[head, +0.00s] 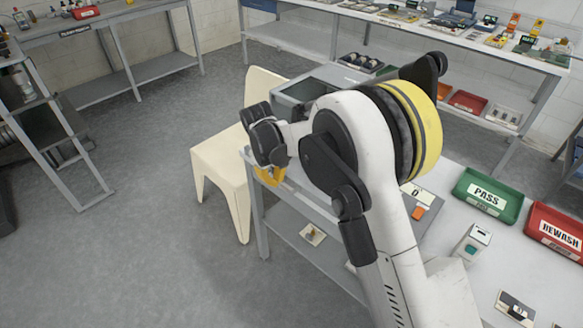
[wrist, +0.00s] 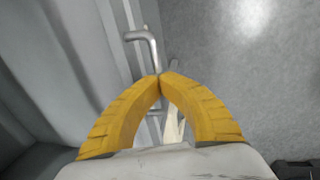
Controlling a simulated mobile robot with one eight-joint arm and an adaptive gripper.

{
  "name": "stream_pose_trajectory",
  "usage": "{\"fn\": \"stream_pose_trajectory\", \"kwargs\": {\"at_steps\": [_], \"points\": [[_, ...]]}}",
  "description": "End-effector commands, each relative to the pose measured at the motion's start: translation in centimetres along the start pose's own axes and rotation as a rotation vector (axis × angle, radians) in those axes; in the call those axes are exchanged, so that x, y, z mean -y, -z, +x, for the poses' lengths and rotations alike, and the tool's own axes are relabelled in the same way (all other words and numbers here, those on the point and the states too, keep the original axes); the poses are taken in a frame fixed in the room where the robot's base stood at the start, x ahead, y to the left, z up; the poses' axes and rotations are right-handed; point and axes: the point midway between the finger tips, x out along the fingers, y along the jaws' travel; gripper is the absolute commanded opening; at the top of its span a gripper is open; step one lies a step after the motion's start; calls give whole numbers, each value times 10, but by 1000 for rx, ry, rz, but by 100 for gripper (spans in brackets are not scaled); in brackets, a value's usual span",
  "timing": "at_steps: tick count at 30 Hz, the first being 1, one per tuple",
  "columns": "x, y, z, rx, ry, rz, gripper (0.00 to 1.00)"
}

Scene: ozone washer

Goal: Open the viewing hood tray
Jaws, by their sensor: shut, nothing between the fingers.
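A grey box with a dark top panel, which looks like the viewing hood (head: 325,77), stands on the white table behind my arm in the head view. My arm hides much of it, and I cannot make out its tray there. My gripper (head: 270,176) is at the table's left end, its yellow fingers pointing down. In the wrist view the fingertips (wrist: 160,76) meet with nothing held. A bent grey metal handle (wrist: 146,38) shows just beyond the tips, beside a pale grey ridged surface (wrist: 95,45). I cannot tell whether the tips touch the handle.
A cream chair (head: 222,165) stands close to the gripper, left of the table. A green PASS tray (head: 487,196) and a red REWASH tray (head: 556,232) sit on the table at right. Open grey floor (head: 150,230) lies to the left.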

Motion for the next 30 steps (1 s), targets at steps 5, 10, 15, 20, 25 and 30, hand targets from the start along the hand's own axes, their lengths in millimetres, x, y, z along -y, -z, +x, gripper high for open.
{"fn": "stream_pose_trajectory", "kwargs": {"at_steps": [5, 10, 15, 20, 25, 30], "points": [[34, 0, -6, 0, 1, -3, 0], [51, 0, -9, 1, 1, -1, 0], [55, 0, -10, 1, 1, 0, 0], [55, 0, -10, 1, 1, 0, 0], [55, 0, -10, 1, 1, 0, 17], [55, 1, -10, 0, 0, 0, 20]]}}
